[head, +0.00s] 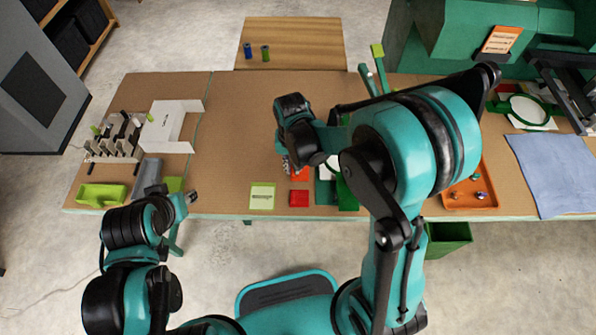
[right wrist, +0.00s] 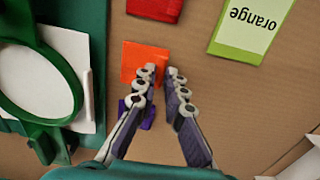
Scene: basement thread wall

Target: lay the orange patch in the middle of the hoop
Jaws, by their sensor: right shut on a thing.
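The orange patch (right wrist: 132,62) is a flat square; in the right wrist view its edge lies at my right fingertips (right wrist: 162,73), which are shut on it. In the head view a bit of the orange patch (head: 300,173) shows beside my right gripper (head: 287,166), low over the table. The green hoop (right wrist: 72,62) with white cloth (right wrist: 35,82) inside lies left of the patch in the wrist view. In the head view the hoop is mostly hidden behind my right arm. My left gripper (head: 192,196) is over the table's front left; its fingers are too small to judge.
A red patch (right wrist: 155,8) and a card reading "orange" (right wrist: 247,24) lie near the orange patch. A purple piece (right wrist: 148,116) is partly under my fingers. An orange tray (head: 472,203) with small items is at right. The brown table (head: 235,130) is clear at middle left.

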